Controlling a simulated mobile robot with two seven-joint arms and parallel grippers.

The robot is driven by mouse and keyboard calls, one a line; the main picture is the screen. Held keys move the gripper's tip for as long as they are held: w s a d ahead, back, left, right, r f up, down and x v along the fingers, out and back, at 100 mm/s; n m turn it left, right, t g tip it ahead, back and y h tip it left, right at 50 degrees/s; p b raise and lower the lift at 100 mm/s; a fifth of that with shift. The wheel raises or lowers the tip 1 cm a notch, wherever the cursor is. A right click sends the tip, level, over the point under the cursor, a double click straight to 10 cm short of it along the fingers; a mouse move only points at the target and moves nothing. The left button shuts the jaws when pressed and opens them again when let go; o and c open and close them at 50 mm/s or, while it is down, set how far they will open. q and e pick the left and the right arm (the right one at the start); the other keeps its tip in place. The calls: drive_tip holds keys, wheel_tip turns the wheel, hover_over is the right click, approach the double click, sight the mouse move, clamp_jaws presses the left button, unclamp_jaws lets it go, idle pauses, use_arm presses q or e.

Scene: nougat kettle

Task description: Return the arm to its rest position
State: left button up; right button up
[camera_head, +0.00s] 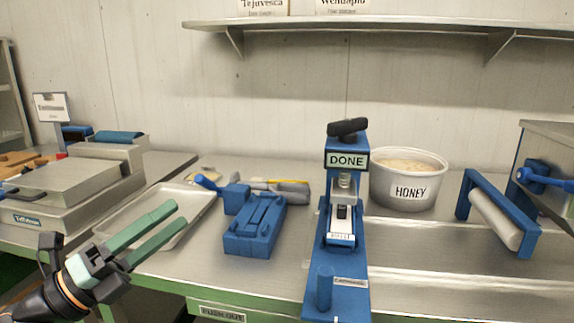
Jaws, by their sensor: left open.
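My left gripper (157,229) comes in at the lower left. Its two green fingers are apart, with nothing between them. It appears in front of and above the near part of a shallow metal tray (177,236); the exact height is hard to tell. My right gripper does not show.
A metal bench (430,256) carries a metal machine (66,190) at left, a blue clamp-like fixture (254,232), a blue press with a "DONE" sign (346,160), a honey tub (408,190) and a blue roller frame (497,218). A shelf (380,23) hangs above. The front right bench is clear.

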use_arm(q)
wheel_tip(320, 180, down, 24)
drive_tip(key=a+n+t+y, duration=0.3)
drive_tip(key=n+y, duration=0.9)
drive_tip(key=n, duration=1)
drive_tip(key=s+d+f+n+g+y, duration=0.1)
drive_tip(key=s+d+f+n+g, duration=0.3)
drive_tip(key=s+f, duration=0.6)
drive_tip(key=s+d+f+n+g+y, duration=0.15)
drive_tip(key=s+f+n+g, duration=0.45)
drive_tip(key=f, duration=0.7)
wheel_tip(320, 180, up, 13)
drive_tip(key=s+a+t+p, duration=0.2)
drive_tip(key=p, duration=1.5)
drive_tip(key=shift+p, duration=0.35)
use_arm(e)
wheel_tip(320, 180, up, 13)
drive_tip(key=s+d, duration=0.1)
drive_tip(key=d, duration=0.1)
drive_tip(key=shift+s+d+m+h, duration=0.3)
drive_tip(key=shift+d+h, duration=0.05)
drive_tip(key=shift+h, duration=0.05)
